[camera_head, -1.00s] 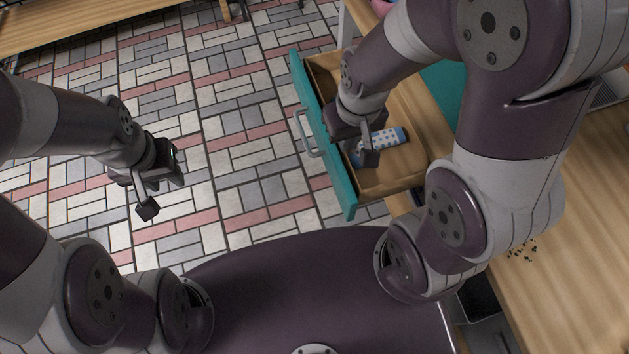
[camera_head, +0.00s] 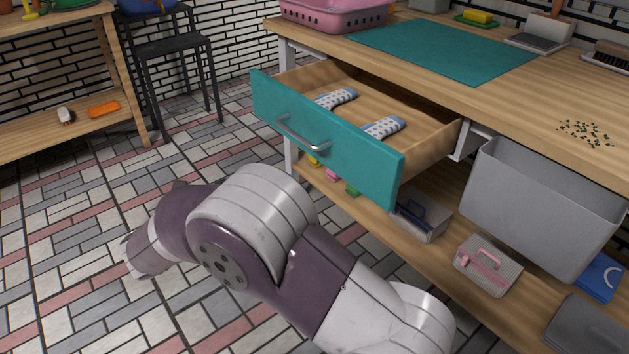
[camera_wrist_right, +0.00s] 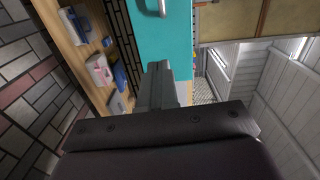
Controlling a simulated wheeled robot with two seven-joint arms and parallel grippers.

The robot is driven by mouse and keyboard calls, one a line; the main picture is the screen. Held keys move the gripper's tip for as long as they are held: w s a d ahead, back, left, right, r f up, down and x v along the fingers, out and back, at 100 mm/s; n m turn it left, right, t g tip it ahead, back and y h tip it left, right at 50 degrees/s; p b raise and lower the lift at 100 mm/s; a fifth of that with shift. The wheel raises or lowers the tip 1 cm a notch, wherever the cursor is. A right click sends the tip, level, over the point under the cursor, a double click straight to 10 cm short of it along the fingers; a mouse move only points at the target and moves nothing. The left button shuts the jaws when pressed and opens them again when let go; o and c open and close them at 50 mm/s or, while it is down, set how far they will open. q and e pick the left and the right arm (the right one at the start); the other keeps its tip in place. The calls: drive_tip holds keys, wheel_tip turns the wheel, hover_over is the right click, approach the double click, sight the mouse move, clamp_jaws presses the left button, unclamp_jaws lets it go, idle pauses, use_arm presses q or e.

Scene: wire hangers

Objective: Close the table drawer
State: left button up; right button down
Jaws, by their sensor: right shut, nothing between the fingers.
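The table drawer (camera_head: 325,140) is pulled open from under the wooden tabletop, with a teal front and a grey bar handle (camera_head: 302,135). Two blue-and-white patterned rolled items (camera_head: 384,127) lie inside it. In the right wrist view the teal drawer front (camera_wrist_right: 165,42) is ahead of my right gripper (camera_wrist_right: 158,76), with part of the handle at the top edge. My right gripper is shut and empty; whether it touches the front I cannot tell. In the head view one of my arms is below and in front of the drawer. My left gripper is not in view.
The table (camera_head: 470,90) carries a pink basket (camera_head: 335,14) and a teal mat (camera_head: 440,50). A grey bin (camera_head: 540,205) hangs right of the drawer above a lower shelf with boxes. A dark stool (camera_head: 165,55) stands behind. Tiled floor left of the drawer is clear.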

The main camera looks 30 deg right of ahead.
drive_tip(key=b, duration=0.5)
approach(344, 154)
drive_tip(key=shift+m+g, duration=0.3)
drive_tip(key=shift+m, duration=0.1)
drive_tip(key=d, duration=0.5)
drive_tip(key=shift+w+d+f, duration=0.15)
drive_tip(key=shift+w+f, duration=0.05)
drive_tip(key=shift+w, duration=0.05)
drive_tip(key=shift+w+d+r+b, duration=0.1)
drive_tip(key=shift+d+b, duration=0.3)
drive_tip(key=shift+d, duration=0.2)
drive_tip(key=shift+d+r, duration=0.1)
drive_tip(key=shift+d, duration=0.05)
